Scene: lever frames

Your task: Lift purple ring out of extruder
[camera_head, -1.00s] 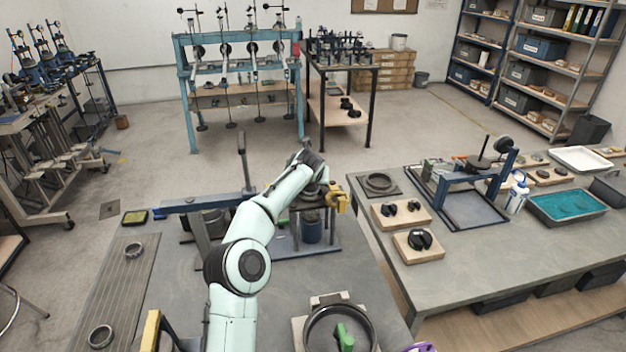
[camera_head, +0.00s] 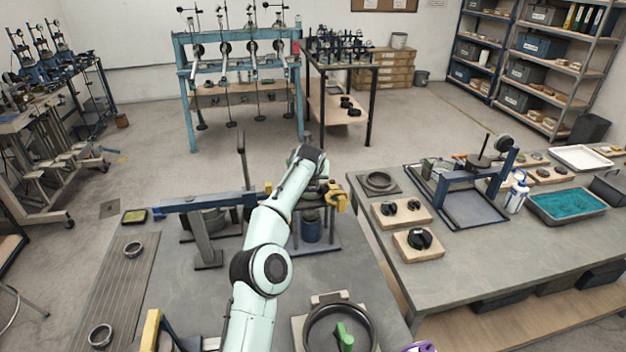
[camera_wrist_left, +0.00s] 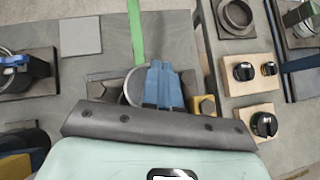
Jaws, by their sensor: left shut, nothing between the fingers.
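My left gripper (camera_wrist_left: 163,88) shows in the left wrist view as blue fingers, shut and empty, over a round grey part (camera_wrist_left: 134,88) of the bench apparatus. In the head view my left arm reaches to this apparatus, a stand with a blue cylinder (camera_head: 312,230) under it, and hides much of it. The fingers cannot be made out there. A yellow part (camera_head: 336,197) sits at the stand's right side; a yellow part (camera_wrist_left: 205,105) also shows right of the fingers. No purple ring is clearly visible; a purple thing (camera_head: 420,347) is cut off at the bottom edge. My right gripper is out of view.
A blue beam (camera_head: 205,202) on a post lies left of the arm. A round dish (camera_head: 340,330) with a green handle stands at the front. The right bench holds wooden blocks (camera_head: 418,243) with black knobs and a blue frame (camera_head: 470,185). The bench middle is mostly clear.

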